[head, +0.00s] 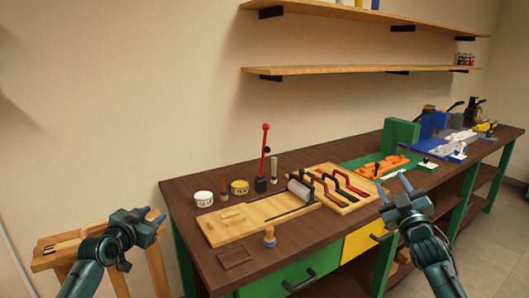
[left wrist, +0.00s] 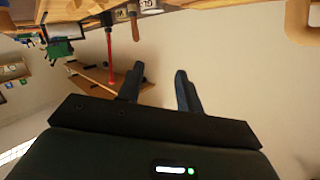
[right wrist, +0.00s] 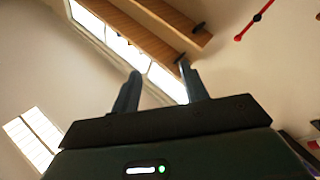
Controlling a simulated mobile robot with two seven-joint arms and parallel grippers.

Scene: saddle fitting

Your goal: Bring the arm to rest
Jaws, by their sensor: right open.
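My left gripper (head: 154,216) is raised at the left, in front of the bench's left end and near a small wooden stand. In the left wrist view its two fingers (left wrist: 158,88) are apart with nothing between them. My right gripper (head: 393,186) is raised in front of the bench's front edge, to the right of the yellow drawer. In the right wrist view its fingers (right wrist: 158,88) are apart and empty, pointing toward the wall and shelves. Neither gripper appears to touch anything.
A wooden stand (head: 48,262) is at left. Shelves (head: 350,70) hang above.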

